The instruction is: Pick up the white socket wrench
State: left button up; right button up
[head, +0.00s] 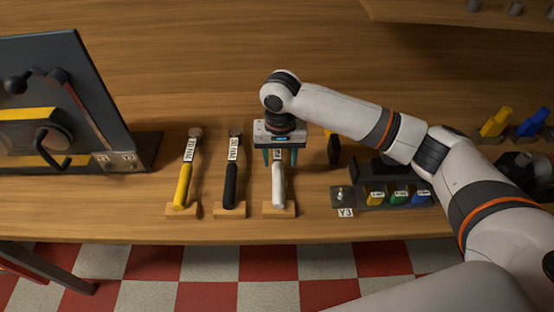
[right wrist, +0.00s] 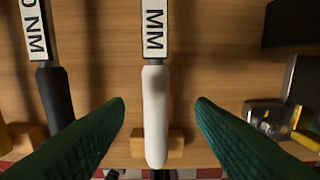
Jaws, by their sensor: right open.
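The white socket wrench (head: 278,184) rests with its handle on a small wooden block at the table's front; its head is hidden under my right gripper in the head view. In the right wrist view the white handle (right wrist: 155,110) and a label reading "MM" show. My right gripper (head: 280,158) is above the wrench. Its green fingers (right wrist: 160,105) are open, one on each side of the handle and apart from it. My left gripper is not in view.
A black wrench (head: 231,182) and a yellow wrench (head: 184,184) lie on blocks to the left. A dark fixture with coloured tags (head: 400,198) stands at right. A dark panel (head: 85,75) stands at far left. The table's front edge is close.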

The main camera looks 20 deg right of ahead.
aim_at(278, 169)
jog(key=shift+f, duration=0.85)
jog(key=f, duration=0.4)
jog(key=shift+w+a+f+p, duration=0.15)
jog(key=shift+w+a+p, duration=0.05)
jog(key=shift+p, duration=0.15)
jog(key=shift+f, duration=0.45)
jog(key=shift+c, duration=1.2)
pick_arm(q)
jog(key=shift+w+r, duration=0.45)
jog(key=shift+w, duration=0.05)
pick_arm(e)
jog(key=shift+w, duration=0.1)
grip_shut()
